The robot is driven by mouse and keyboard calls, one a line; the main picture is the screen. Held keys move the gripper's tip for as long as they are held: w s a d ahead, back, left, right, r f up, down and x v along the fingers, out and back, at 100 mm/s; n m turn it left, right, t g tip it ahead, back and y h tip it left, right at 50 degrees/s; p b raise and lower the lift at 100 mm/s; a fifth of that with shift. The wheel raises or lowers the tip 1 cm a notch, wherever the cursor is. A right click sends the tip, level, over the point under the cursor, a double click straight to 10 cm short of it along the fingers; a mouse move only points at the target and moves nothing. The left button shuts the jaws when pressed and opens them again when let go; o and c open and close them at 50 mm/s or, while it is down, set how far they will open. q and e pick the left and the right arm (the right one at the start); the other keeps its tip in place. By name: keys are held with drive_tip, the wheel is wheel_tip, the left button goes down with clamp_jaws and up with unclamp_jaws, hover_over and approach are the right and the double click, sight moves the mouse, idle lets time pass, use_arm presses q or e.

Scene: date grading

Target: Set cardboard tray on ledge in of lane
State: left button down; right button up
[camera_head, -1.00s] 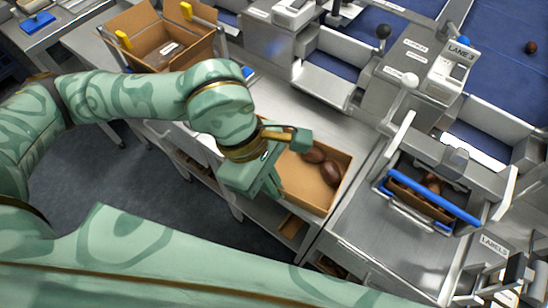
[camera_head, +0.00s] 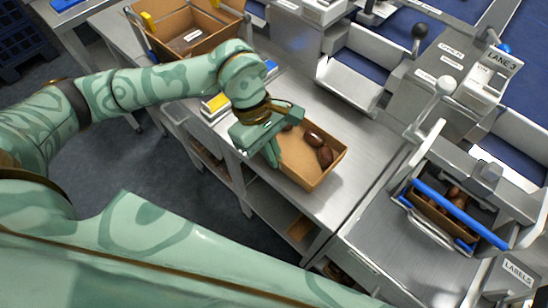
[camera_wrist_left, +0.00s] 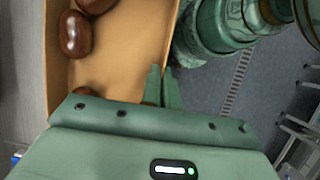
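An open cardboard tray (camera_head: 296,170) with several brown dates lies on the steel bench, and its corner shows in the wrist view (camera_wrist_left: 120,60). My left gripper (camera_head: 274,150) is at the tray's left wall. In the wrist view its fingers (camera_wrist_left: 162,88) are close together on either side of that wall, shut on it. The gripper's body hides part of the tray. A pale metal ledge (camera_head: 350,88) fronts a lane opening behind the bench. My right gripper is not in view.
A larger cardboard box (camera_head: 193,37) stands at the back left. Blue bars (camera_head: 455,212) cross a metal holder with another date-filled tray at right. A lever with a white knob (camera_head: 445,86) rises between. Bare bench (camera_head: 370,145) lies right of the held tray.

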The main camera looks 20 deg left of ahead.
use_arm(q)
drive_tip(key=shift+w+a+f, duration=0.15)
drive_tip(key=shift+w+f, duration=0.35)
drive_tip(key=shift+f, duration=0.15)
drive_tip(key=f, duration=0.2)
drive_tip(key=f+b, duration=0.1)
drive_tip(key=f, duration=0.1)
drive_tip(key=shift+w+a, duration=0.15)
drive_tip(key=shift+w, duration=0.2)
drive_tip(key=c, duration=2.1)
unclamp_jaws()
drive_tip(key=shift+f, duration=0.1)
drive_tip(key=o, duration=0.4)
